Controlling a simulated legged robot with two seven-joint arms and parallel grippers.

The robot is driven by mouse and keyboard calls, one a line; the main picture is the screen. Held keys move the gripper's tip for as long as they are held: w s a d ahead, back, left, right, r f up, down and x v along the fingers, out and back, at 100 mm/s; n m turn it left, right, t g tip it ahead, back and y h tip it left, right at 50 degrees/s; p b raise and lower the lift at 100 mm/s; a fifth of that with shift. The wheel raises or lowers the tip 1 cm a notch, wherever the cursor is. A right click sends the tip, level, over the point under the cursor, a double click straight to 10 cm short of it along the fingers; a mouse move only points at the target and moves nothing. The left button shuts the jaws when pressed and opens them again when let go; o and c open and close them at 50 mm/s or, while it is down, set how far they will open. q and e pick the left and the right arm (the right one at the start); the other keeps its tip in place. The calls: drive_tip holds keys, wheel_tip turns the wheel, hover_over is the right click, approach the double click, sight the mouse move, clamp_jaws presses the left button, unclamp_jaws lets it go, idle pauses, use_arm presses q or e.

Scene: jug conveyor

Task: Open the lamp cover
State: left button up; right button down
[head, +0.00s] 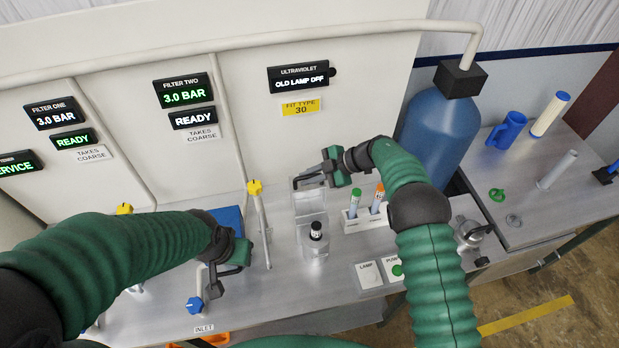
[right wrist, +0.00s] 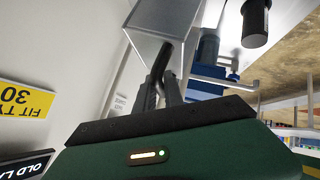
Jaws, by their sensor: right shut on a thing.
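My left gripper (head: 236,268) hangs over the bench to the left, beside a blue block (head: 228,219) and apart from the cover. Its finger opening is unclear.
A white rack (head: 353,223) with a green-capped and an orange-capped tube stands right of the lamp. LAMP and PUMP labelled controls (head: 369,275) are at the front. A yellow-handled pipe (head: 256,200) stands left. A large blue tank (head: 438,135) stands behind my right arm.

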drive_tip(key=shift+r, duration=0.1)
drive_tip(key=c, duration=1.5)
unclamp_jaws()
drive_tip(key=shift+o, duration=0.2)
drive_tip(key=shift+d, duration=0.25)
drive_tip(key=w+b+v, duration=0.1)
drive_tip(key=b+v, duration=0.5)
drive_tip(key=v, duration=1)
drive_tip(key=shift+s+r, duration=0.2)
drive_tip(key=shift+s, duration=0.25)
